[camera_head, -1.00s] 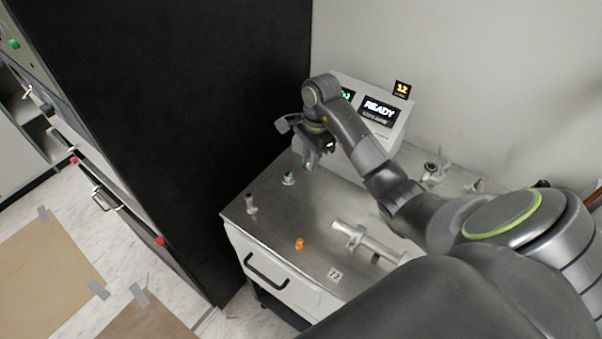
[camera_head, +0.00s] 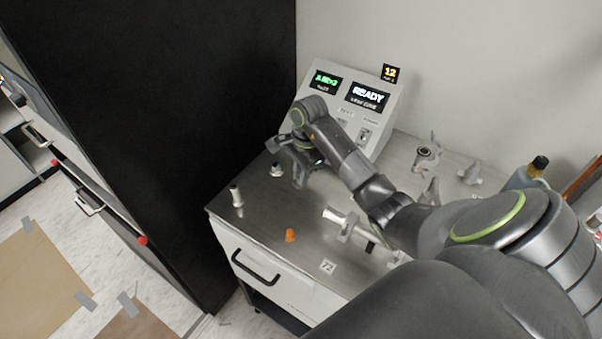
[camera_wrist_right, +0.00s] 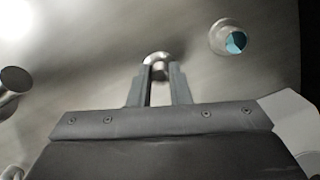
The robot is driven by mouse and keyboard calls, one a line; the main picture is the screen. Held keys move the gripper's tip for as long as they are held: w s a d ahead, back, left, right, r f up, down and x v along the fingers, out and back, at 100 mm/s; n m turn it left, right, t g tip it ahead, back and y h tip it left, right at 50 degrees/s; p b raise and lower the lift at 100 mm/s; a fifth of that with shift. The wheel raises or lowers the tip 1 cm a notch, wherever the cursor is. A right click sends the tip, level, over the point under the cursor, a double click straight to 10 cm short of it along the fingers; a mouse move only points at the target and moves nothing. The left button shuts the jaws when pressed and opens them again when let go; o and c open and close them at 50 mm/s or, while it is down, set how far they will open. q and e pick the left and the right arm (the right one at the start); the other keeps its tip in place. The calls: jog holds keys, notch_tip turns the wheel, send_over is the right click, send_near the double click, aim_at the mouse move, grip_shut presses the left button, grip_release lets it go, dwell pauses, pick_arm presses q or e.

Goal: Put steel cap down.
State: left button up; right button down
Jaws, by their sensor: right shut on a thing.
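The steel cap (camera_wrist_right: 156,61) is a small, round, shiny metal piece held between my right gripper's fingertips in the right wrist view. My right gripper (camera_wrist_right: 158,72) is shut on it, low over the steel worktop (camera_wrist_right: 90,60). I cannot tell whether the cap touches the surface. In the head view, my right gripper (camera_head: 299,183) points down over the left part of the worktop (camera_head: 262,212), and the cap is not clearly visible there. My left gripper is not in view.
A small fitting with a teal centre (camera_head: 277,170) stands beside my gripper. A small steel post (camera_head: 237,195) stands near the left edge. An orange piece (camera_head: 290,235) and a flanged steel tube (camera_head: 347,226) lie nearer the front. A display console (camera_head: 352,105) stands behind.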

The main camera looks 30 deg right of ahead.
jog(key=shift+f+b, duration=0.2)
jog(key=shift+b, duration=0.1)
jog(key=c, duration=1.6)
grip_release()
jog(key=shift+r, duration=0.1)
jog(key=shift+o, duration=1.3)
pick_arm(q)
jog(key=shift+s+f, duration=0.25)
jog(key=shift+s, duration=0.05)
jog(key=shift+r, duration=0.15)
pick_arm(e)
jog(key=shift+r, duration=0.15)
